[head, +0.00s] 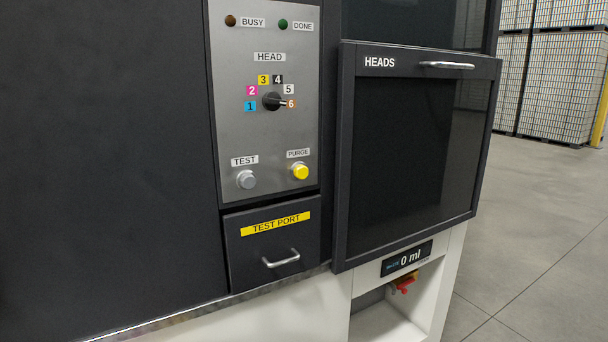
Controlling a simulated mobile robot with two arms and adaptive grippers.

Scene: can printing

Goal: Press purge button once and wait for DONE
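In the head view, a grey control panel (231,120) is set in a dark machine front. The yellow round PURGE button (300,172) is at the panel's lower right, under its label. The DONE lamp (283,24) at the top is dark green and looks unlit. The BUSY lamp (231,21) beside it is dark brown and looks unlit. The HEAD selector knob (271,101) points toward the orange 6. A grey TEST button (246,180) is left of the PURGE button. Neither of my grippers is in view.
Below the panel is a closed TEST PORT drawer (272,243) with a metal handle. A closed HEADS door (410,150) stands out on the right. A display (407,259) under it reads 0 ml, above an open white recess. Grey floor (545,220) is clear at right; stacked pallets stand behind.

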